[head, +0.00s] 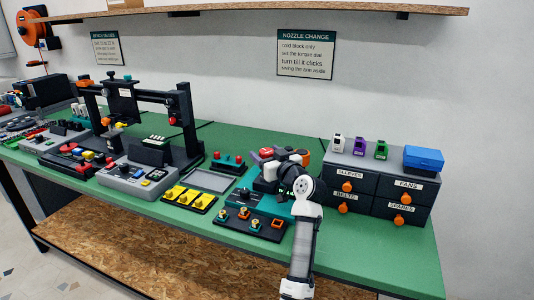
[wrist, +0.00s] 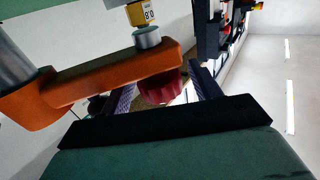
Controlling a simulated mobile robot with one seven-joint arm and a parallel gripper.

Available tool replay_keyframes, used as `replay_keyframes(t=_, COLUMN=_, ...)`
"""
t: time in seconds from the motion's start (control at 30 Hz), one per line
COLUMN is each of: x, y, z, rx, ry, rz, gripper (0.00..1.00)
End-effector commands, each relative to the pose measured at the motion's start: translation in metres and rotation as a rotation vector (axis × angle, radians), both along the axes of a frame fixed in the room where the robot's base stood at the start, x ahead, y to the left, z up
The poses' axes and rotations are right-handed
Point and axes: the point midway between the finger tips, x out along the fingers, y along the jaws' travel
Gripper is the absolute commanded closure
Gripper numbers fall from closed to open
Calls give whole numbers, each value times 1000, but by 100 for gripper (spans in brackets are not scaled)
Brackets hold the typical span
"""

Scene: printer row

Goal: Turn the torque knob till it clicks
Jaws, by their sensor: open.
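The torque knob, dark red and ribbed, shows in the wrist view (wrist: 160,90), partly hidden behind an orange arm (wrist: 110,80). A red part that looks like the same knob shows in the head view (head: 266,153), just left of my wrist. My gripper (wrist: 162,88) is open, with one dark finger on each side of the knob in the picture. I cannot tell whether either finger touches it. In the head view my wrist and arm hide most of the teal station under them. A yellow block marked 0.8 (wrist: 141,14) sits above a grey cylinder (wrist: 147,38) by the orange arm.
A dark tray with several small nozzle blocks (head: 250,224) lies in front of the station. A drawer unit (head: 375,185) with orange knobs stands close on the right.

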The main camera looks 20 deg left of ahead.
Motion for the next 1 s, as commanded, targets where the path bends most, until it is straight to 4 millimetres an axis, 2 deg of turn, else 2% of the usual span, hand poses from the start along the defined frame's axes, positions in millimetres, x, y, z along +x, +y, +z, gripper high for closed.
replay_keyframes(t=0.2, x=0, y=0, z=0, rx=0, ry=0, rz=0, gripper=39)
replay_keyframes(t=0.53, x=0, y=0, z=0, rx=0, ry=0, rz=0, gripper=82)
replay_keyframes(t=0.77, x=-1, y=0, z=0, rx=0, ry=1, rz=-19, gripper=82)
replay_keyframes(t=1.0, x=-1, y=1, z=1, rx=-2, ry=1, rz=-124, gripper=82)
